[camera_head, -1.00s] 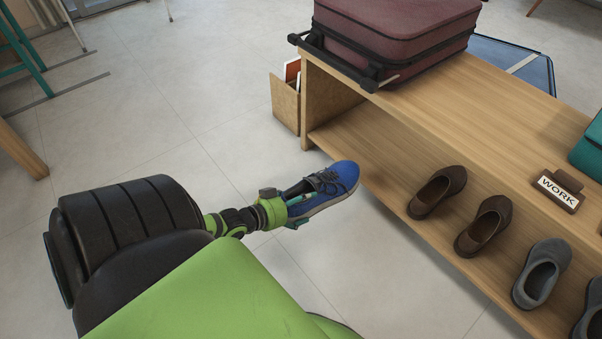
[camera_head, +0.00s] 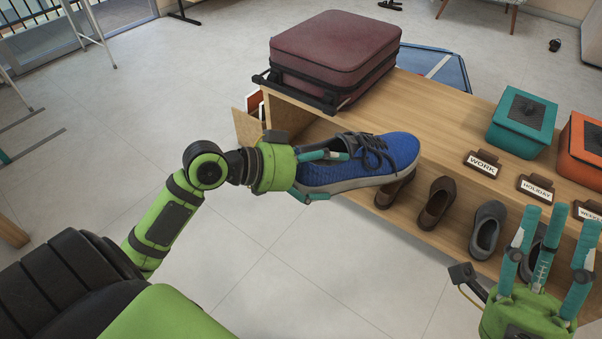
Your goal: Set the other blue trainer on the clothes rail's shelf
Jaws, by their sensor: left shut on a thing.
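A blue trainer (camera_head: 365,160) with dark laces and a pale sole is in the head view, toe pointing right. My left gripper (camera_head: 322,172) is shut on its heel end and holds it in the air in front of the wooden bench's near edge. The trainer hides part of the bench's lower shelf and of a brown shoe. My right gripper (camera_head: 553,238) is at the lower right, its teal fingers spread and empty, in front of the bench. I see nothing that is clearly the clothes rail's shelf.
The wooden bench (camera_head: 440,110) bears a maroon suitcase (camera_head: 335,52), teal box (camera_head: 522,120), orange box (camera_head: 582,150) and label signs. Brown shoes (camera_head: 437,203) and grey shoes (camera_head: 487,230) stand on its lower shelf. Metal legs (camera_head: 98,32) stand far left.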

